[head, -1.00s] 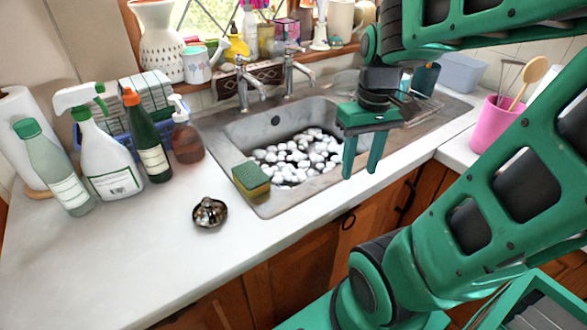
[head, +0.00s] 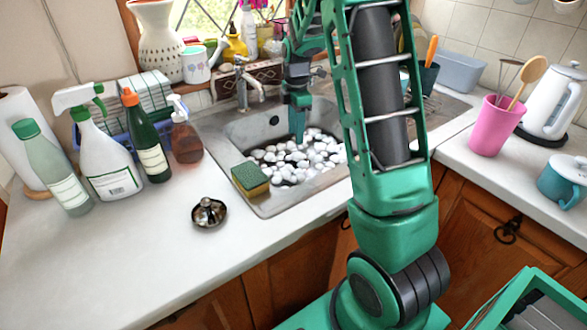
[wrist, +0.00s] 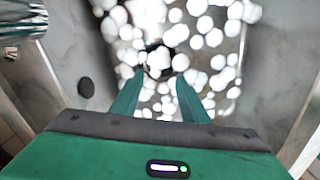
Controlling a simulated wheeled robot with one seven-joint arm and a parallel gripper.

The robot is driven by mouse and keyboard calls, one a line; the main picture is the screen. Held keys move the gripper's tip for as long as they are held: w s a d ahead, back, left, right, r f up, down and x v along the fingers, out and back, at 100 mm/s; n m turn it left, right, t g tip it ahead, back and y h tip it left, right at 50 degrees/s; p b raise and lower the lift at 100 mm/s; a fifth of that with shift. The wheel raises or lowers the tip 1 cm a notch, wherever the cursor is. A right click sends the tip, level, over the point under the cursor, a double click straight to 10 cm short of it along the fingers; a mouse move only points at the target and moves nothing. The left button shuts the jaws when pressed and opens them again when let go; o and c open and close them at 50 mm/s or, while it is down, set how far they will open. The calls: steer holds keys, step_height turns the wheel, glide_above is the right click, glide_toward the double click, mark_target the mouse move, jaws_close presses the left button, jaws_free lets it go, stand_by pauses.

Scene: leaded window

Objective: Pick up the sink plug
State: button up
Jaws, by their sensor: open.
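My gripper (head: 298,125) is over the sink basin (head: 245,189), pointing down, with its tips at or just above the white foam balls (head: 316,155). In the wrist view my gripper (wrist: 159,82) is open, with its two green fingers apart. A dark round shape (wrist: 151,48) shows among the foam balls just beyond and between the fingertips; it may be the sink plug, but balls cover part of it. A shiny metal piece with a knob (head: 209,212) lies on the counter left of the sink, away from my gripper; I cannot tell whether it is a plug.
A sponge (head: 250,179) sits on the sink's front left rim. Taps (head: 243,85) stand behind the basin. Bottles (head: 146,140) stand on the left counter. A pink cup (head: 494,127) and a kettle (head: 553,103) stand at right. The front left counter is mostly clear.

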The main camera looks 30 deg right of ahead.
mark_target(295, 159)
step_height(295, 159, down, 10)
steer(key=shift+w+a+f, duration=0.1)
steer(key=shift+f, duration=0.15)
stand_by(0.4)
jaws_close()
